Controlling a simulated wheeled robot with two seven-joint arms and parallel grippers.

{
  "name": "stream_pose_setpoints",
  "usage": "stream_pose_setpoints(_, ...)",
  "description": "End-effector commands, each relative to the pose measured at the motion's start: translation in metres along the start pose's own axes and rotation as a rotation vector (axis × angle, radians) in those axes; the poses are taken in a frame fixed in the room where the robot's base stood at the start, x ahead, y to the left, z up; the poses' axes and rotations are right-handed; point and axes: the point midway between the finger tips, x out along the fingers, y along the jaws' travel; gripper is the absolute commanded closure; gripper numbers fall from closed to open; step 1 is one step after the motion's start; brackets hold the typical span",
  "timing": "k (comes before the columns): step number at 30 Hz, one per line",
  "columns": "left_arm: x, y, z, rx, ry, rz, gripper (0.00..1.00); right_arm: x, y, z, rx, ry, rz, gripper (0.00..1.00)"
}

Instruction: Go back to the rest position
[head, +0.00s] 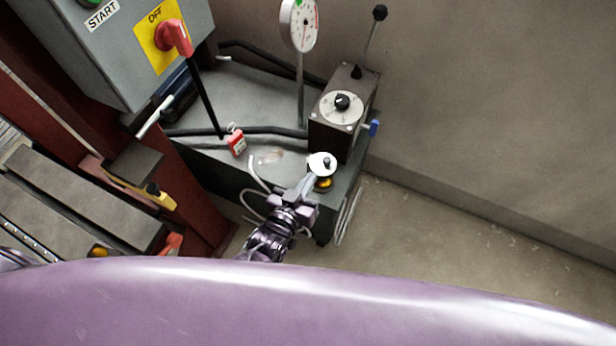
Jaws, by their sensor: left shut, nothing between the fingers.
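My left gripper (306,187) is in the head view, in front of the dark grey machine bench (240,95). Its fingers are shut and hold nothing. The fingertips are close to a small round white dial (322,164) above a brass-coloured part (323,184) at the bench's front corner. I cannot tell whether they touch. No cloth shows in this view. My right gripper is not in view.
A grey control box (120,45) with a red OFF switch (176,37) stands at upper left. A red padlock (236,142), a gauge on a post (299,25) and a dark box with a knob (340,110) are on the bench. Floor (440,235) at right is clear.

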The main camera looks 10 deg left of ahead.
Motion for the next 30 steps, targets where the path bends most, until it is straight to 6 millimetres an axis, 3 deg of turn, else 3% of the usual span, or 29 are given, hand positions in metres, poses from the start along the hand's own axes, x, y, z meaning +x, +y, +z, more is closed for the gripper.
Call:
stream_pose_setpoints(5, -0.005, 0.000, 0.001, 0.001, -0.002, -0.001, 1.00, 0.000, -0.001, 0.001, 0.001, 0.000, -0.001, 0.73)
stream_pose_setpoints(8, -0.005, -0.006, 0.017, 0.009, -0.038, -0.009, 1.00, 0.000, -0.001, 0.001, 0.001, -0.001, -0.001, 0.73)
stream_pose_setpoints(11, -0.010, -0.020, 0.059, 0.027, -0.135, -0.029, 1.00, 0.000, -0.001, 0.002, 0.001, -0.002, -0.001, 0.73)
stream_pose_setpoints(14, -0.025, -0.043, 0.123, 0.052, -0.290, -0.062, 1.00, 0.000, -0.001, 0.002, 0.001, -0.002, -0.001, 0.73)
stream_pose_setpoints(18, -0.067, -0.077, 0.217, 0.078, -0.536, -0.108, 1.00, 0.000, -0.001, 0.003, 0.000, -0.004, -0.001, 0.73)
stream_pose_setpoints(20, -0.091, -0.091, 0.254, 0.085, -0.642, -0.129, 1.00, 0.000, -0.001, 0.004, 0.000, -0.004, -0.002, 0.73)
stream_pose_setpoints(24, -0.159, -0.115, 0.331, 0.084, -0.890, -0.168, 1.00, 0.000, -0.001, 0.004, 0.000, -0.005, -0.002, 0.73)
stream_pose_setpoints(27, -0.209, -0.126, 0.370, 0.074, -1.045, -0.189, 1.00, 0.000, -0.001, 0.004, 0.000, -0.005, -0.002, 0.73)
stream_pose_setpoints(30, -0.251, -0.130, 0.396, 0.060, -1.164, -0.201, 1.00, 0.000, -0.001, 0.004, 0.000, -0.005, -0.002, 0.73)
